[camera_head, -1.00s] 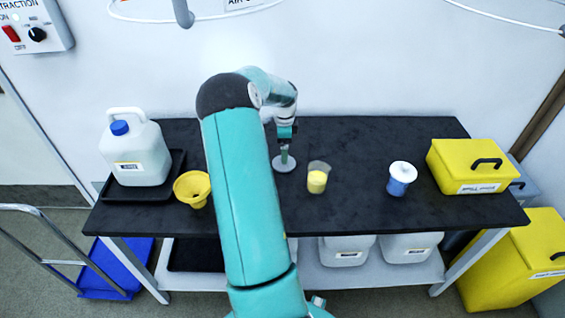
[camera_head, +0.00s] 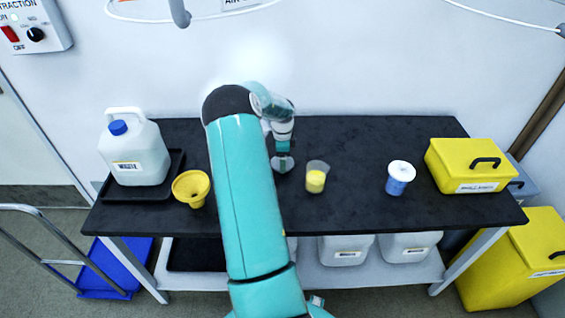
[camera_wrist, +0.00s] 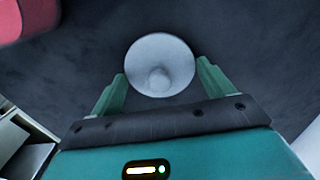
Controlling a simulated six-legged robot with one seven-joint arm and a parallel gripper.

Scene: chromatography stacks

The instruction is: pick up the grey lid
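The grey lid (camera_head: 284,163) is a round disc with a small knob, lying on the black bench top (camera_head: 345,140). In the wrist view the lid (camera_wrist: 160,62) lies just beyond and between the two green fingers of my gripper (camera_wrist: 160,88). The fingers stand apart, one to each side of the lid's near edge, and the knob sits near the middle between them. In the head view my gripper (camera_head: 284,152) is right over the lid and hides part of it. I cannot tell whether the fingers touch the lid.
A clear beaker with yellow contents (camera_head: 316,178) stands close right of the lid. A yellow funnel (camera_head: 191,188) and a white jug (camera_head: 135,155) are to the left. A blue jar with a white top (camera_head: 400,177) and a yellow box (camera_head: 467,166) are to the right.

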